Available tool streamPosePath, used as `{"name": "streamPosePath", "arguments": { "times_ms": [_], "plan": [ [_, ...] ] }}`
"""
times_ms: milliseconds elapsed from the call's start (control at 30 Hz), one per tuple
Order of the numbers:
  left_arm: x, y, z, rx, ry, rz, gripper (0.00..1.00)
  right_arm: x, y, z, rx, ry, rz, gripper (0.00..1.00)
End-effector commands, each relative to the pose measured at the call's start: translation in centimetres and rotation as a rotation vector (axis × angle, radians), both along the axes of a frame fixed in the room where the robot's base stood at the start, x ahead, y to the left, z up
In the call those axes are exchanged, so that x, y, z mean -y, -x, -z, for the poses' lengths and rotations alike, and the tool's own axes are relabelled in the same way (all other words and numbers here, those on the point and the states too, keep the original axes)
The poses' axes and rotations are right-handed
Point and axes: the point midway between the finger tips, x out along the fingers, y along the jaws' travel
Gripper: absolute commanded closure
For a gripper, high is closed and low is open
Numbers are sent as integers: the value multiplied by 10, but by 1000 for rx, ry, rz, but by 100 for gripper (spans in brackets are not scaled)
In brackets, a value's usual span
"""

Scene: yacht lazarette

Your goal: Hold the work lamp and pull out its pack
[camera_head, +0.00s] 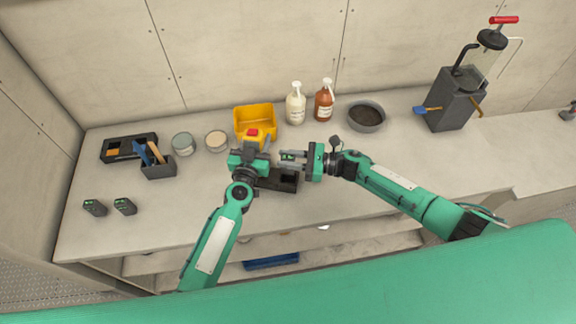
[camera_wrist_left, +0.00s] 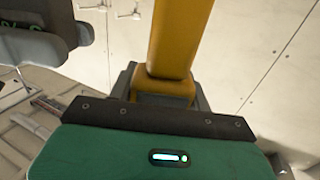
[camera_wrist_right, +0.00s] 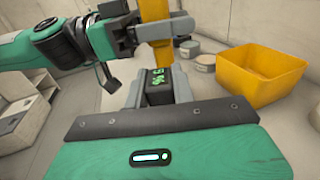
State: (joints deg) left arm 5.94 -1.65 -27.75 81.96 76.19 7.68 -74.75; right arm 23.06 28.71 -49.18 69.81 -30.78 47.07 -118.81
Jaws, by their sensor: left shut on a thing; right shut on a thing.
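The work lamp (camera_head: 251,139) is yellow with a red piece on top. My left gripper (camera_head: 256,152) is shut on it; in the left wrist view its yellow body (camera_wrist_left: 180,40) stands between the fingers. The pack (camera_head: 288,156) is a dark block with a green lit display. My right gripper (camera_head: 291,159) is shut on it, to the right of the lamp. In the right wrist view the pack (camera_wrist_right: 159,88) sits between the fingers with the yellow lamp (camera_wrist_right: 154,30) behind it. I cannot tell whether pack and lamp still touch.
A black dock (camera_head: 284,182) lies just below the grippers. A yellow bin (camera_head: 254,115) stands behind the lamp. Two dark packs (camera_head: 94,207) (camera_head: 124,206) lie at the left. Jars (camera_head: 183,144), bottles (camera_head: 296,107) and a grey bowl (camera_head: 366,117) line the back.

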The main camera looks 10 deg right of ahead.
Motion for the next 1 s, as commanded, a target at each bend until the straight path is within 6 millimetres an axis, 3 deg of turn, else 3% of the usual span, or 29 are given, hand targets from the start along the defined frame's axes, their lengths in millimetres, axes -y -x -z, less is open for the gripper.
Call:
{"name": "streamPosePath", "arguments": {
  "times_ms": [200, 500, 533, 667, 1000],
  "plan": [
    [0, 0, 1, -1, 0, 1, 83, 0, 0, -19, 0, -1, 0, 100],
    [0, 0, 1, -1, 0, 1, 83, 0, 0, -22, -1, 0, 1, 100],
    [0, 0, 1, -1, 0, 1, 49, 0, 0, -22, -1, 0, 1, 100],
    [0, 0, 1, -1, 0, 1, 26, 0, 0, -22, -1, 0, 1, 100],
    [-1, 2, 0, -1, 0, 0, 26, 0, 0, -22, -1, 0, 1, 100]
  ]
}}
